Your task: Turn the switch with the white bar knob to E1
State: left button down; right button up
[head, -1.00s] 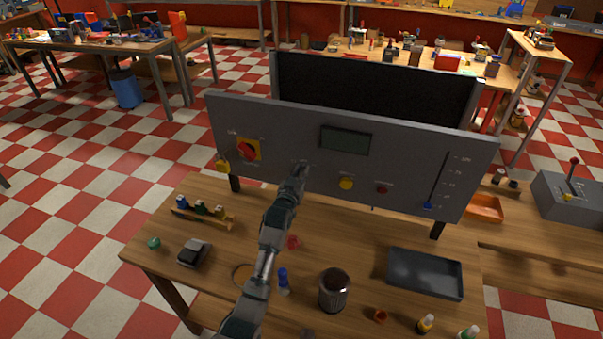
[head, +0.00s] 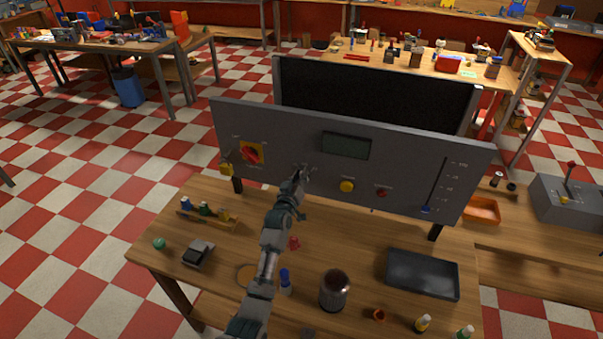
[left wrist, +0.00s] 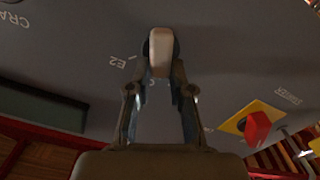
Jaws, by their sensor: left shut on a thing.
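The grey control panel (head: 285,130) stands upright at the back of the wooden workbench. My left gripper (head: 302,172) is at the panel, below and left of its dark display (head: 346,146). In the left wrist view, the white bar knob (left wrist: 161,52) sits on a dark round base, and my left gripper (left wrist: 161,75) is shut on it, one finger on each side. The bar runs roughly up and down in that view. An E2 label shows to the left of the knob. I see no E1 label; the gripper may hide it. My right gripper is not in view.
The panel also carries a red rotary switch on a yellow plate (head: 251,153), a yellow button (head: 347,186), a red button (head: 382,193) and a slider (head: 427,209). A yellow padlock (head: 227,169) hangs at the left. A dark tray (head: 423,275) and a dark cylinder (head: 334,290) are on the bench.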

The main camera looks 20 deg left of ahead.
pick_arm(q)
jog(key=shift+a+f+n+p, duration=0.15)
jog(key=shift+f+n+p, duration=0.25)
jog(key=shift+n, duration=0.65)
jog(key=shift+a+f+n+p, duration=0.1)
jog(key=shift+f+n+p, duration=0.25)
jog(key=shift+n, duration=0.7)
jog(key=c, duration=1.1)
grip_release()
jog(key=shift+c, duration=0.2)
jog(key=shift+o, duration=0.5)
jog(key=shift+r, duration=0.25)
